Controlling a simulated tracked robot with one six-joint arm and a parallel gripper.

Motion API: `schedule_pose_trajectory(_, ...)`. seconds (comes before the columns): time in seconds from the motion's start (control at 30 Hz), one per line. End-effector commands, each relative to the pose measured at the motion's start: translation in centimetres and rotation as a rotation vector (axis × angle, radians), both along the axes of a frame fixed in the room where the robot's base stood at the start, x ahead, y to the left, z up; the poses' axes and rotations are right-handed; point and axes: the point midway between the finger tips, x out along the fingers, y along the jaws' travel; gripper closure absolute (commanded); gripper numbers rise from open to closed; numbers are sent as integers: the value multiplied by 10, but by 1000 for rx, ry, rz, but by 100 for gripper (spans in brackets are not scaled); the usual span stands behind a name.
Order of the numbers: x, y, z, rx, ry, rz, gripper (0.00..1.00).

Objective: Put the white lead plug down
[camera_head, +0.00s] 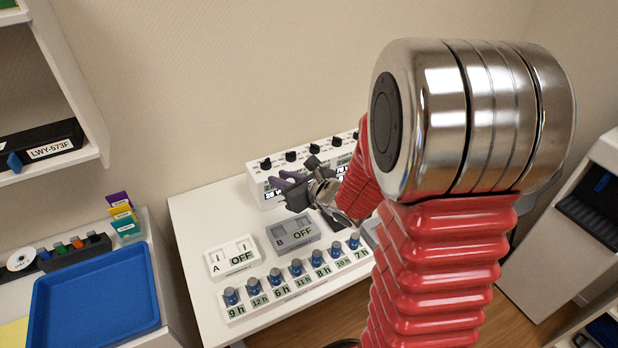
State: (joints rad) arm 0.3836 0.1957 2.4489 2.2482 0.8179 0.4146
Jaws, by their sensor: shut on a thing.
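My gripper (285,190) is over the white table (196,210), in front of the white box with black knobs (258,185). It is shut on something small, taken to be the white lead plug. The plug cannot be made out at this size, as the fingers and wrist cover it. I cannot tell whether it touches anything.
A row of blue-capped pieces with hour labels (296,278) lines the table's near edge. My red arm hides the table's right side. A blue tray (95,298) and coloured card holders (122,215) are at left. The table's far left corner is bare.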

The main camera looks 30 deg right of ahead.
Motion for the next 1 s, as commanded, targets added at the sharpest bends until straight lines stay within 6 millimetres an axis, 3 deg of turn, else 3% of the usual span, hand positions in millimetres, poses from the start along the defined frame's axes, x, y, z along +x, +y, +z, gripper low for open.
schedule_pose_trajectory(0.1, 5, 31, -1, 1, 0, 15, 100)
schedule_pose_trajectory(0.3, 8, 60, -3, -1, 1, 22, 100)
schedule_pose_trajectory(1.0, 9, 65, -2, -1, 0, 21, 100)
